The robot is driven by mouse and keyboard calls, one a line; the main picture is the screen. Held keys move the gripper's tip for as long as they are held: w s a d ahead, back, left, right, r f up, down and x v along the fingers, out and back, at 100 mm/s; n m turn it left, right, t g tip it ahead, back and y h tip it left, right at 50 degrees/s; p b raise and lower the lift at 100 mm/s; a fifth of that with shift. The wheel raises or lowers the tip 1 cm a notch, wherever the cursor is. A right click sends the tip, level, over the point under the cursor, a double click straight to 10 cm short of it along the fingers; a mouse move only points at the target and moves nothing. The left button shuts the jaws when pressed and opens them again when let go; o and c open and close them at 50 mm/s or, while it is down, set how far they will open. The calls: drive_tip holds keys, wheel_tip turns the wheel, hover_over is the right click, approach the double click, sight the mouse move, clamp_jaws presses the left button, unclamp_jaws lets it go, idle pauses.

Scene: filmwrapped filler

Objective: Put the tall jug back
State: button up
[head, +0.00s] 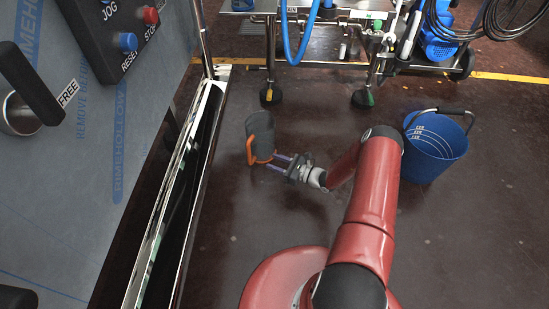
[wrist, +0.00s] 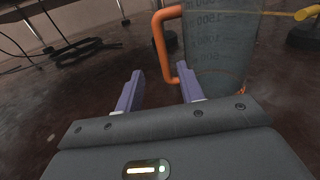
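The tall jug (head: 261,133) is a dark grey, see-through vessel with an orange handle, left of centre in the head view. In the wrist view the jug (wrist: 222,50) fills the upper right, with measuring marks on its side and its orange handle (wrist: 159,42) facing left. My gripper (head: 273,162) is at the jug's lower right in the head view. In the wrist view my gripper (wrist: 159,82) has its two purple fingers apart, with the handle showing in the gap beyond them. The right fingertip overlaps the handle's lower end; I cannot tell whether they touch.
A blue bucket (head: 436,150) stands on the dark floor at right. A metal bench (head: 340,15) with feet stands at the back, with a blue hose. A grey machine panel (head: 90,150) with a steel-edged trough (head: 190,170) borders the left.

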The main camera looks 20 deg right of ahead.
drive_tip(key=s+a+r+n+g+h, duration=0.1)
drive_tip(key=s+a+r+n+g, duration=0.25)
drive_tip(key=r+n, duration=0.45)
drive_tip(key=s+a+r+n+g+h, duration=0.2)
drive_tip(key=s+r+n+g, duration=0.15)
drive_tip(key=r, duration=0.75)
drive_tip(key=s+a+r+n+g+h, duration=0.15)
drive_tip(key=s+r+n+g, duration=0.35)
drive_tip(key=r, duration=0.5)
drive_tip(key=s+d+r+n+t+h, duration=0.2)
drive_tip(key=s+r+n+t+h, duration=0.1)
drive_tip(key=s+r, duration=0.5)
drive_tip(key=s+d+r+n+t+h, duration=0.2)
drive_tip(key=s+r+n+h, duration=0.4)
drive_tip(key=s, duration=0.7)
drive_tip(key=shift+s+r+t, duration=0.15)
drive_tip(key=shift+r+t, duration=0.45)
drive_tip(key=shift+r, duration=0.3)
drive_tip(key=shift+n, duration=0.25)
wheel_tip(320, 180, up, 11)
drive_tip(key=p, duration=1.1)
